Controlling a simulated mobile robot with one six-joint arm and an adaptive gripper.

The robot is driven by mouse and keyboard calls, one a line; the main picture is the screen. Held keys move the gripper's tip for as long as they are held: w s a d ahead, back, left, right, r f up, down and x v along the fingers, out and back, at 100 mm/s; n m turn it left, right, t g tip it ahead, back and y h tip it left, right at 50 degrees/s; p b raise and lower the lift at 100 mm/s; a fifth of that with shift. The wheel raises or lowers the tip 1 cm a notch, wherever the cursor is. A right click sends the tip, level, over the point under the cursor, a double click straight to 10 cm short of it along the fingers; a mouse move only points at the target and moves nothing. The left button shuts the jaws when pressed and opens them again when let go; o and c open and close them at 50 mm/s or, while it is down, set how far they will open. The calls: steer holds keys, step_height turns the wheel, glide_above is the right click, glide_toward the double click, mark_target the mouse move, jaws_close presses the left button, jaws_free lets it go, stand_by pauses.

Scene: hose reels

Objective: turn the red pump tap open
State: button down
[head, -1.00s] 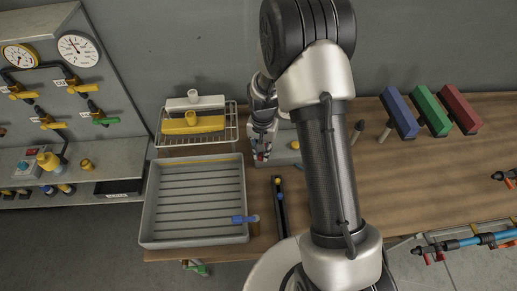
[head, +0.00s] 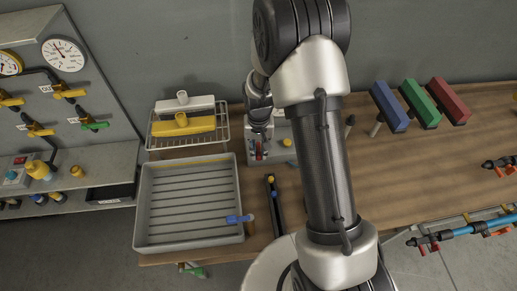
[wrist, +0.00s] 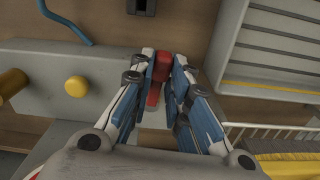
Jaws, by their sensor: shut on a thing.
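The red pump tap (wrist: 155,97) shows in the wrist view as a red bar between my gripper's fingers. My gripper (wrist: 160,74) is shut on it, with blue-and-white fingers on both sides. The tap is on the grey pump box (wrist: 110,65), which also carries a yellow knob (wrist: 77,86). In the head view my gripper (head: 258,151) is at the left part of the pump box (head: 286,155), behind my arm. The fingers hide part of the tap, and its exact angle is hard to tell.
A grey ribbed tray (head: 190,246) stands in front at left, with a blue-handled valve (head: 238,219) at its corner. Behind it is a wire rack (head: 152,137) with yellow and white pieces. Blue, green and red blocks stand at right. Clear tabletop (head: 420,170) lies right of my arm.

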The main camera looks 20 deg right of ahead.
mark_target(259, 152)
steer(key=c, duration=1.5)
jaws_free()
step_height(259, 152, up, 12)
steer(key=shift+r, duration=0.1)
steer(key=s+a+r+n+t+b, duration=0.2)
steer(key=s+r+b, duration=0.1)
steer(key=s+r, duration=0.75)
steer(key=s+t+b, duration=0.1)
steer(key=s, duration=0.3)
steer(key=s+a+r+n+b, duration=0.1)
steer(key=s, duration=0.4)
steer(key=s+t+b, duration=0.1)
steer(key=s, duration=0.3)
steer(key=shift+s+a+r+n+t, duration=0.15)
steer(key=shift+s+a+n+t, duration=0.15)
steer(key=shift+s+a, duration=0.05)
